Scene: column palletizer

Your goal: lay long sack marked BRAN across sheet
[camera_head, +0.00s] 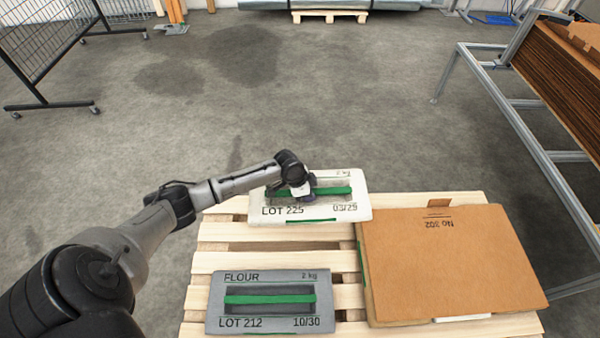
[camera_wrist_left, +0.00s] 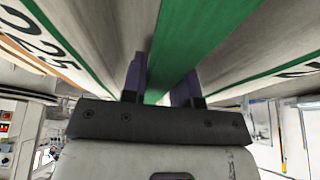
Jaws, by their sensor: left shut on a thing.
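A pale sack (camera_head: 358,186) marked LOT 225 and 03/29 is at the back left of the pallet. My arm hides the name on it, so I cannot read BRAN. My left gripper (camera_head: 306,193) is shut on the green strap (camera_head: 335,190) across its top. The left wrist view shows the fingers (camera_wrist_left: 162,76) either side of the strap (camera_wrist_left: 190,40), with the sack (camera_wrist_left: 95,25) beyond. I cannot tell whether the sack is lifted clear. The brown cardboard sheet (camera_head: 445,260) marked No 302 lies at the right of the pallet. My right gripper is out of view.
A grey FLOUR sack (camera_head: 216,300), LOT 212, lies at the front left of the wooden pallet (camera_head: 225,262). Something white (camera_head: 463,317) shows under the sheet's front edge. A metal frame (camera_head: 525,130) stands at right, a mesh panel (camera_head: 40,35) at back left.

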